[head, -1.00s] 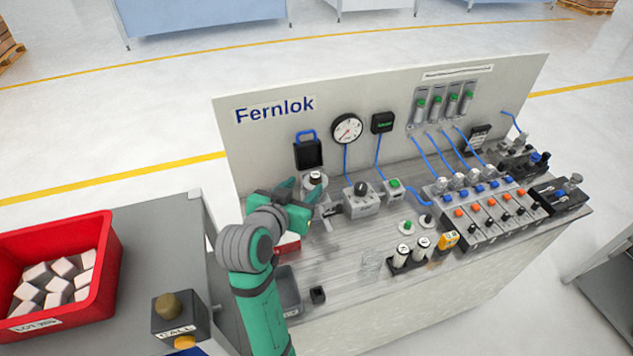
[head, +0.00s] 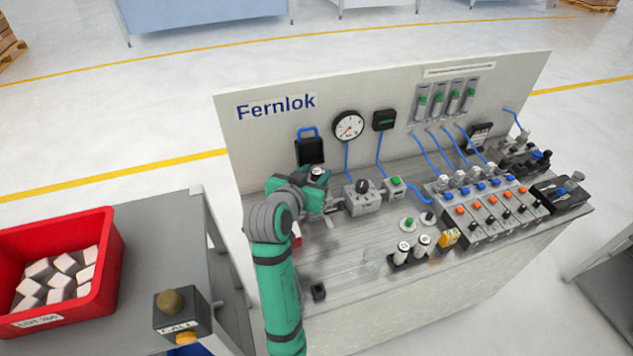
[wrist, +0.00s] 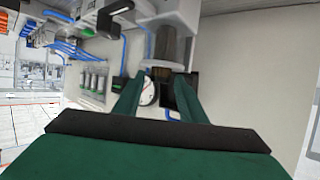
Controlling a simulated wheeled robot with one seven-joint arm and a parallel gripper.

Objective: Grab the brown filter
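My gripper (head: 318,188) is at the left part of the bench, in front of the back panel, overlapping a small unit with a white-and-black top (head: 316,172). In the wrist view the two green fingers of my gripper (wrist: 163,76) stand apart with nothing clearly held between them. A dark grey-brown see-through cylinder (wrist: 172,45) shows just beyond the fingertips, under a light grey housing. It may be the filter or its bowl; I cannot tell which. No clearly brown filter shows in the head view, where my arm hides part of the bench.
A valve block with a black knob (head: 361,192) stands close right of my gripper. A rack (head: 400,262) holds two pale cylinders near the front. A pressure gauge (head: 348,126) and black holder (head: 310,150) are on the panel. A red bin (head: 106,240) is at left.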

